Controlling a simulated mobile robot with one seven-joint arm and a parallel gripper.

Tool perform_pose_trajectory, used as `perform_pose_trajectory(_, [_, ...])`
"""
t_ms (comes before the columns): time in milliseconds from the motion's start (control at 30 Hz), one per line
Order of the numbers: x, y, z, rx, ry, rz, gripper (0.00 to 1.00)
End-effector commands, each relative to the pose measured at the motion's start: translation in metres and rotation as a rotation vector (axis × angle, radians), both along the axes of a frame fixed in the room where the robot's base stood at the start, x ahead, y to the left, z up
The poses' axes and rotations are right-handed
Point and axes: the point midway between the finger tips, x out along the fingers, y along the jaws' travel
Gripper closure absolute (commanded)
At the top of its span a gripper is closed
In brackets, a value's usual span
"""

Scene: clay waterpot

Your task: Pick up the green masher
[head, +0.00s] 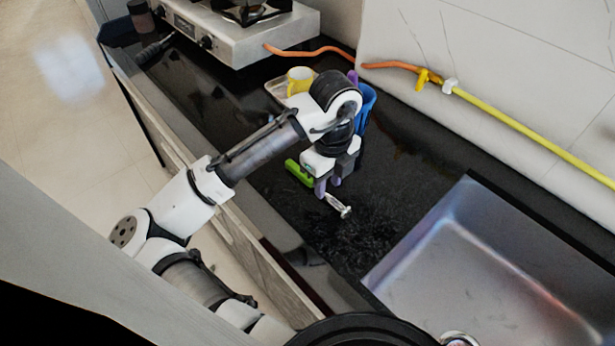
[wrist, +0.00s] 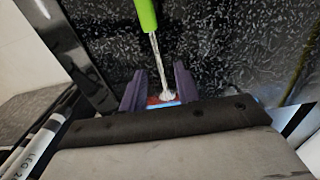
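The green masher lies on the black speckled counter (head: 385,205). Its green handle (head: 298,172) points to the back left and its metal head (head: 338,205) to the front right. My gripper (head: 328,187) is over the masher, pointing down, and partly hides its middle. In the wrist view the handle (wrist: 146,14) is at the top, and the metal shaft (wrist: 156,58) runs down between the two purple fingers of my gripper (wrist: 159,78). The fingers are apart, with gaps on both sides of the shaft. Whether they are at the shaft's height is unclear.
A steel sink (head: 490,285) opens to the right of the masher. Behind my gripper stand a blue container (head: 367,103) and a yellow mug (head: 299,80). A gas stove (head: 235,30) is at the back left. Counter between masher and sink is clear.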

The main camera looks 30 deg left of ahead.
Motion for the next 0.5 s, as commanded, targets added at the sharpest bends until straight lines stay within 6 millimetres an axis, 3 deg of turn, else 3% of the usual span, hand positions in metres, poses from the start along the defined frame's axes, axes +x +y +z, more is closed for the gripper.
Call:
perform_pose_trajectory(200, [-0.002,-0.002,-0.028,-0.002,0.002,0.001,0.68])
perform_pose_trajectory(500, [-0.002,-0.002,-0.033,0.000,-0.001,0.000,0.70])
